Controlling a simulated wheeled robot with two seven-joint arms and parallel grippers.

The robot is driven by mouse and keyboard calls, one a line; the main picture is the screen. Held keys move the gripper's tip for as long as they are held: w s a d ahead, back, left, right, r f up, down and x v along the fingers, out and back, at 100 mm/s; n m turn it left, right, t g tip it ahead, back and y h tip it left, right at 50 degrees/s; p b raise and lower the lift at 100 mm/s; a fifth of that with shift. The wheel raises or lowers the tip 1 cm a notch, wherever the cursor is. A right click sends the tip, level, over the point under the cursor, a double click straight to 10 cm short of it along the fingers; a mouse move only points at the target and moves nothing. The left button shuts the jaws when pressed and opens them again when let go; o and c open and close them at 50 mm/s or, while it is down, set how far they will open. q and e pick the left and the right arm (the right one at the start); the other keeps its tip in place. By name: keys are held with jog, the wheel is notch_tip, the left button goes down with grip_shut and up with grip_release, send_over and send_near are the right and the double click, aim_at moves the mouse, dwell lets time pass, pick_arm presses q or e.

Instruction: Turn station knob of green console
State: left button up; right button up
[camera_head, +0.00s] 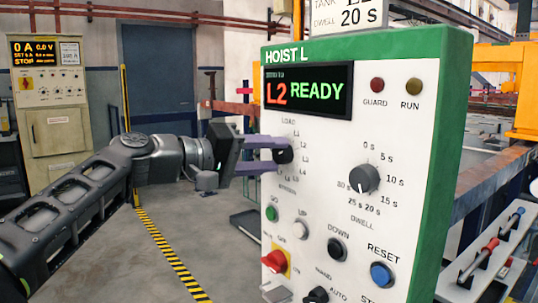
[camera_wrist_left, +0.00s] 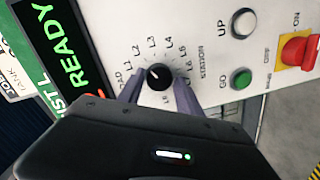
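The green-edged console (camera_head: 452,150) reads HOIST L, with L2 READY on its display (camera_head: 308,91). Its black station knob (camera_head: 283,155) sits inside a ring of labels at the panel's left; the wrist view shows the knob (camera_wrist_left: 159,76) with its white mark pointing up-left, roughly between L1 and L2. My left gripper (camera_head: 262,155) reaches in from the left, its two purple fingers on either side of the knob. In the wrist view the left gripper (camera_wrist_left: 160,88) looks open around the knob, with narrow gaps; contact is not clear. My right gripper is not in view.
The dwell knob (camera_head: 364,179) is to the right. Below are a green button (camera_head: 272,214), UP (camera_head: 301,229) and DOWN (camera_head: 337,249) buttons, a blue reset button (camera_head: 381,274) and a red knob (camera_head: 274,261) on yellow. Open floor (camera_head: 135,270) lies to the left.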

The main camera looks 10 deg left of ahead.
pick_arm(q)
jog(key=o, duration=0.3)
jog(key=v, duration=0.8)
jog(key=shift+b, duration=0.35)
jog(key=shift+w, duration=0.1)
